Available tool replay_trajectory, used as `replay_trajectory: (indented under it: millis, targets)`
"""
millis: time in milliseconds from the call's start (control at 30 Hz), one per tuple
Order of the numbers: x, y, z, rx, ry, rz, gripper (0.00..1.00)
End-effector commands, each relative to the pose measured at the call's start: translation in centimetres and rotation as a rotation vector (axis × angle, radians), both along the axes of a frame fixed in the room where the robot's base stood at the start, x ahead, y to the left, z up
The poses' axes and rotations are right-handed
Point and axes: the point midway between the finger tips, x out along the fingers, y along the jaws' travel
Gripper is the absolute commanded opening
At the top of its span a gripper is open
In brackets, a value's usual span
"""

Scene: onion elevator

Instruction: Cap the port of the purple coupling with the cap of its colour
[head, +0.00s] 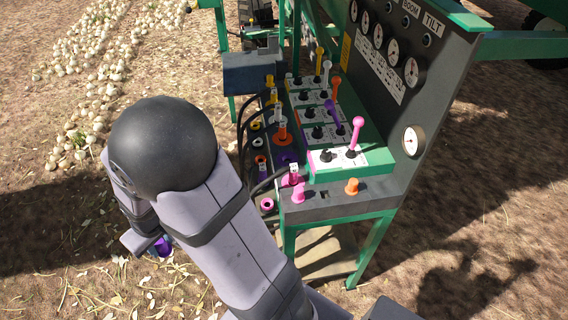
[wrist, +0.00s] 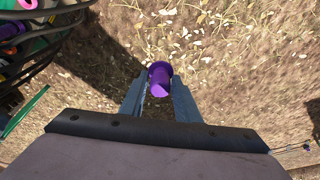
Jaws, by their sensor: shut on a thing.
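My gripper (wrist: 160,92) is shut on the purple cap (wrist: 160,80), which sits between the fingertips in the wrist view. The cap also shows in the head view (head: 163,246), low at the left, partly behind my arm, over bare ground and apart from the machine. A purple part (head: 286,158), seemingly the purple coupling, is on the hose block of the machine, between an orange coupling (head: 282,134) and a pink one (head: 292,178). It is small and partly covered by hoses and a tag, so I cannot make out its port clearly.
A pink cap (head: 298,193) and an orange cap (head: 351,187) stand on the grey front ledge. Levers, including a pink one (head: 355,135), rise from the valve panel. Black hoses (head: 252,104) loop beside the block. Open ground lies left of the machine.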

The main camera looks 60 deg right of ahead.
Motion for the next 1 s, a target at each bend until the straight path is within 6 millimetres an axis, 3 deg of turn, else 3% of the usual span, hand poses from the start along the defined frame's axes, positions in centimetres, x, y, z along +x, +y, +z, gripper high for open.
replay_trajectory:
  millis: [733,867,1000]
  targets:
    - [0.3,-0.4,0.1,0.000,0.000,-0.011,0.08]
    - [1.4,-1.8,0.3,0.001,-0.001,-0.053,0.08]
    - [3.4,-4.9,0.6,0.003,0.000,-0.140,0.08]
